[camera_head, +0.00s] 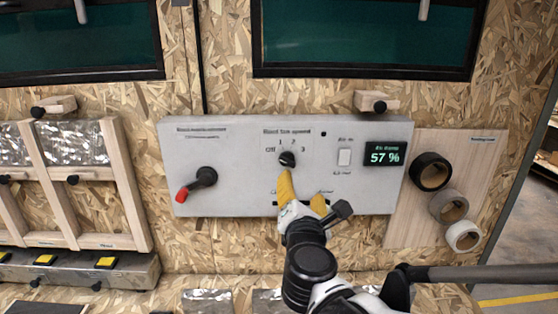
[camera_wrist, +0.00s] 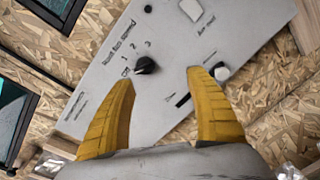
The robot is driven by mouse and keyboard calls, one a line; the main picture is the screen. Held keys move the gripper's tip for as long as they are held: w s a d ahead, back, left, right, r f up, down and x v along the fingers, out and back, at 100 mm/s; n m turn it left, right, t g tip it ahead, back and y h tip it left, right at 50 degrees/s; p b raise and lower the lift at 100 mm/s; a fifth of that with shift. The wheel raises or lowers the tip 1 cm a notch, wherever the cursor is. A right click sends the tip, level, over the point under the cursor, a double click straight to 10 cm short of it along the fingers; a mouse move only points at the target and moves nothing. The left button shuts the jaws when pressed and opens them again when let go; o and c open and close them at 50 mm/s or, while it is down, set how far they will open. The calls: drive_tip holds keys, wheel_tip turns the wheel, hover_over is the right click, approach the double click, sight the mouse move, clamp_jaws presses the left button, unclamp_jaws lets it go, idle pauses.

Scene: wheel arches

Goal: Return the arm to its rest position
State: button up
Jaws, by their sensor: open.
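My gripper (camera_head: 303,192) has yellow fingers and is in front of the grey control panel (camera_head: 230,141). In the wrist view the fingers of my gripper (camera_wrist: 160,88) are spread apart with nothing between them. The black fan speed knob (camera_head: 287,158) sits just above the left fingertip in the head view. It also shows between the fingers, beyond their tips, in the wrist view (camera_wrist: 146,65). Whether a fingertip touches the panel, I cannot tell. My arm reaches up from the lower right and hides part of the panel's lower edge.
The panel also carries a red-tipped lever (camera_head: 197,183), a white switch (camera_head: 344,157) and a display (camera_head: 385,154) reading 57 %. Tape rolls (camera_head: 431,171) hang on a board at right. A wooden rack (camera_head: 132,195) stands at left. Open floor shows at far right.

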drive_tip(key=s+d+f+m+g+h+b, duration=0.2)
drive_tip(key=s+d+f+m+g, duration=0.15)
drive_tip(key=d+f+m, duration=0.3)
drive_tip(key=s+d+f+m+g+h+b, duration=0.1)
drive_tip(key=s+d+f+m+g+b, duration=0.1)
drive_tip(key=s+d+f+m, duration=0.45)
drive_tip(key=s+f+m+g+y+b, duration=0.3)
drive_tip(key=s+f+m, duration=0.5)
drive_tip(key=s+m, duration=0.3)
drive_tip(key=m+g, duration=0.1)
drive_tip(key=m, duration=0.2)
drive_tip(key=shift+s+m+g+y, duration=0.2)
drive_tip(key=shift+m+g+y, duration=0.1)
drive_tip(key=shift+g+y, duration=0.1)
drive_tip(key=shift+f, duration=0.1)
